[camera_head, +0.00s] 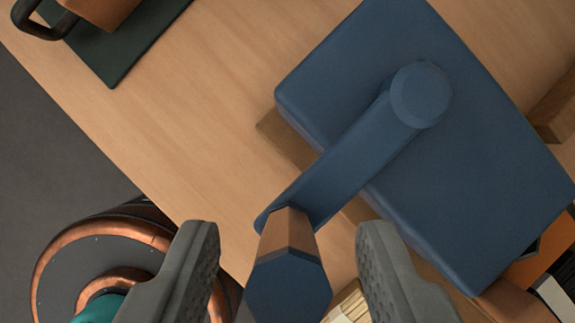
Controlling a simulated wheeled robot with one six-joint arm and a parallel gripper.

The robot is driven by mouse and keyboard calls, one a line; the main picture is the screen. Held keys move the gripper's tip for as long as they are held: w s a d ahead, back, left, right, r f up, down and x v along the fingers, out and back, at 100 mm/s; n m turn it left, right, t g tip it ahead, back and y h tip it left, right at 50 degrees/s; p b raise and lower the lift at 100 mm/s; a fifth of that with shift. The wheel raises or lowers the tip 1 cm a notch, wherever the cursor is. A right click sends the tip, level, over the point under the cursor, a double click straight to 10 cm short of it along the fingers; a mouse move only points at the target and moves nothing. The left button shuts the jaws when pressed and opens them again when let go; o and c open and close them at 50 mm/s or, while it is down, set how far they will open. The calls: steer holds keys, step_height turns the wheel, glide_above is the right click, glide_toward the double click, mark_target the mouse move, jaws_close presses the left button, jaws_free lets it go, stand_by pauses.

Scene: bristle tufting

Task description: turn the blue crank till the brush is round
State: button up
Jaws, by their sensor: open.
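The blue crank (350,160) is an arm running from a round hub (421,95) on top of a blue box (470,165) down and left to an upright handle. The handle (289,275) has a copper-brown band and a dark blue faceted top. My gripper (290,265) is open, with one grey finger on each side of the handle. Gaps show between the handle and both fingers in this view. A pale bristle bundle (349,304) shows partly at the bottom edge, beside the right finger; its shape cannot be told.
The wooden table (190,110) is clear left of the box. A dark green mat (118,55) with a brown, black-handled object (95,8) lies at the upper left. Dark floor (60,140) lies beyond the table edge. Orange and white parts (548,285) sit at the lower right.

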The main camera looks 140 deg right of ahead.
mark_target(372, 165)
steer(key=shift+x, duration=1.3)
jaws_close()
steer(key=shift+d, duration=0.15)
